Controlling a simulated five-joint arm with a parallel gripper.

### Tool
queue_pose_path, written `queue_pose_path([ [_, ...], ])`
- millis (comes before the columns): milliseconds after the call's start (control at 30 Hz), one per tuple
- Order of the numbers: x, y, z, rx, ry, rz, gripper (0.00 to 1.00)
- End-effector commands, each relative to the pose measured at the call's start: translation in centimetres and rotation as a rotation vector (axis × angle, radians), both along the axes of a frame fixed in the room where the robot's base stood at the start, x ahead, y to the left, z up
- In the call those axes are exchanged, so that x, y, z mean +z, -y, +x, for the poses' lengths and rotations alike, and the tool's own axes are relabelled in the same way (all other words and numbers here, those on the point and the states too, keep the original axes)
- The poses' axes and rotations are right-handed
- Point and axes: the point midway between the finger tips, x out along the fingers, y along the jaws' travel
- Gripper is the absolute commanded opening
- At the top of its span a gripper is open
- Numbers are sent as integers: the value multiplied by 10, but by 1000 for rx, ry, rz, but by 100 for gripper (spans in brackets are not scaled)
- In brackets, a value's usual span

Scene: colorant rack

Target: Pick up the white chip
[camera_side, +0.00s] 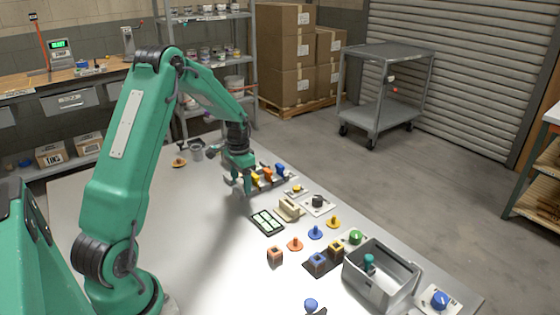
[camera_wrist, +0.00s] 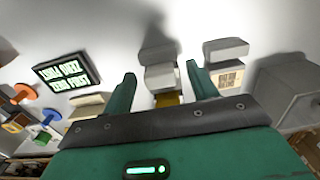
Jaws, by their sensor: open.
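My gripper (camera_side: 241,184) is low over the table beside the row of coloured pieces. In the wrist view its two green fingers (camera_wrist: 160,71) are open, apart on either side of a pale grey-white block (camera_wrist: 160,76) with a yellow part below it. I cannot tell whether the fingers touch it. A second pale block (camera_wrist: 226,49) with a patterned tan label lies right of the right finger. Either may be the white chip; its outline is unclear. In the side view I cannot make out a white chip near the gripper.
Yellow, orange and blue pieces (camera_side: 268,175) stand right of my gripper. A black sign (camera_side: 267,222), a beige holder (camera_side: 290,208), small coloured knobs and a grey metal bin (camera_side: 380,278) are nearer the camera. The table (camera_side: 190,235) left of the sign is clear.

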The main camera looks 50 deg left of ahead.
Motion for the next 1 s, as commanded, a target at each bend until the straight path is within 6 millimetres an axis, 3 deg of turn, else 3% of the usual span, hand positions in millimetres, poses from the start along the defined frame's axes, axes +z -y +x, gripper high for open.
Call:
queue_pose_path([
  [567,-3,0,0,0,0,0,58],
  [800,-3,0,0,0,0,0,11],
  [1000,-3,0,0,0,0,0,11],
])
